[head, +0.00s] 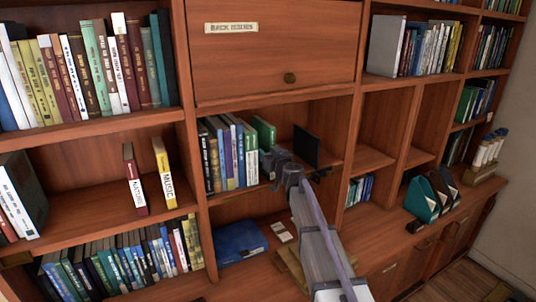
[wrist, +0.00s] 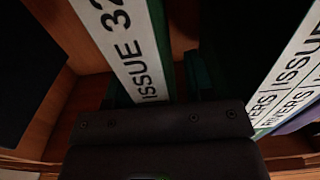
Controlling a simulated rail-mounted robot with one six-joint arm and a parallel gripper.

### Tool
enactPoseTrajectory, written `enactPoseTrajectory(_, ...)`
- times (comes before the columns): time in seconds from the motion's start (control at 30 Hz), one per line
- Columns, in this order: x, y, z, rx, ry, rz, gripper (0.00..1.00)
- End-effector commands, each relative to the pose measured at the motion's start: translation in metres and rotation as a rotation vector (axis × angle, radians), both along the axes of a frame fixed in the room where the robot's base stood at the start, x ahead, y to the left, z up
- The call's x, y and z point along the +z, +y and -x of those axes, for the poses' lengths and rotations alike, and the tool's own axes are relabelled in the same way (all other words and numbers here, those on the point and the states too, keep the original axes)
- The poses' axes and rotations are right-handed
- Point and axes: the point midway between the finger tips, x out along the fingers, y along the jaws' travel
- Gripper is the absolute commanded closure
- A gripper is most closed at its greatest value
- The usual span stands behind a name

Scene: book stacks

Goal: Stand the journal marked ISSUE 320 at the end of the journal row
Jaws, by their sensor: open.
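A green journal with a white spine reading "ISSUE 32", its last digit cut off (wrist: 128,42), stands in the middle shelf bay; its green cover (head: 265,131) shows behind my gripper (head: 283,166) in the head view. In the wrist view my gripper (wrist: 157,92) is open, with the lower spine between its fingers; I cannot tell whether they touch it. The journal row (head: 228,155) stands upright to the left in the head view. Its near spines (wrist: 290,75) show at right in the wrist view, with a gap between them and the journal.
A dark upright panel (head: 306,147) stands right of the journal in the same bay; a dark surface (wrist: 25,75) shows at left in the wrist view. A closed cabinet door (head: 275,55) is above. A blue flat item (head: 240,242) lies on the ledge below.

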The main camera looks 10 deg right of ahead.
Motion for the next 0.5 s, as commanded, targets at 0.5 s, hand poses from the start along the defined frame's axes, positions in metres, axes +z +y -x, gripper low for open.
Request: enactPoseTrajectory(0.5,0.002,-0.03,0.102,-0.002,0.0,0.0,0.51)
